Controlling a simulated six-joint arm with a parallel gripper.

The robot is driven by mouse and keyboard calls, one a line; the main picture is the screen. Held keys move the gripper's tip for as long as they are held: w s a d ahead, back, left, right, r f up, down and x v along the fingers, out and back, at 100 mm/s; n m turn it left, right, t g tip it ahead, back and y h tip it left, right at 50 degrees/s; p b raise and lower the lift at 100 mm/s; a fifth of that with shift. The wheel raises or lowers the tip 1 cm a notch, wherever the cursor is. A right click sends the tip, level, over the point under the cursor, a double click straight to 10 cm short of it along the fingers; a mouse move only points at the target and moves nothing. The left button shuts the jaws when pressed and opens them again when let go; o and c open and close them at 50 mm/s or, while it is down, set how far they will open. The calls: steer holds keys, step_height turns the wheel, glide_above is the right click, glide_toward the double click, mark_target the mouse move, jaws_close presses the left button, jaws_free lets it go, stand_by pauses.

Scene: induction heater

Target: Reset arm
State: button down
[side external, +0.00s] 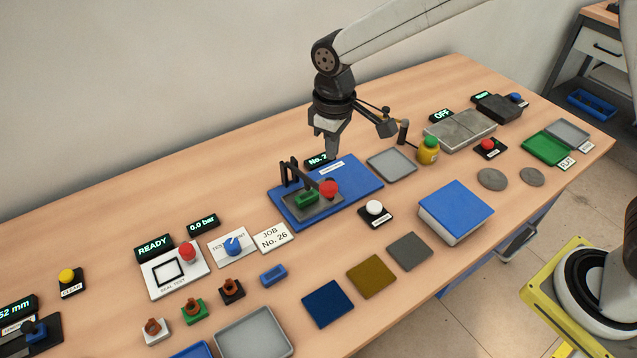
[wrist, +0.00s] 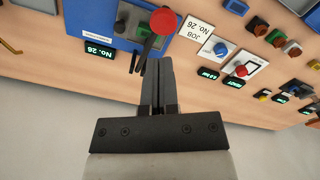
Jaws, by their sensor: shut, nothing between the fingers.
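My gripper (side external: 331,151) hangs from my arm above the back part of the blue fixture board, pointing down. Its fingers also show in the wrist view (wrist: 158,64), shut together with nothing between them. The blue board (side external: 357,191) carries a grey plate with a green block (side external: 306,198), a black lever frame (side external: 290,172) and a red knob (side external: 328,188). In the wrist view the red knob (wrist: 163,21) lies just beyond the fingertips. Whether the fingers touch anything there cannot be told, but the side view shows them raised over the board.
A "No. 26" display (wrist: 99,50) stands behind the board, partly hidden by my gripper in the side view. The back left tabletop is clear.

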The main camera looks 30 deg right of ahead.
steer(key=s+d+f+m+t, duration=0.2)
steer(key=s+d+m, duration=0.3)
steer(key=s+d, duration=1)
steer(key=shift+s+d+m+t, duration=0.3)
steer(key=shift+s+d+m, duration=0.1)
steer(key=shift+d, duration=0.35)
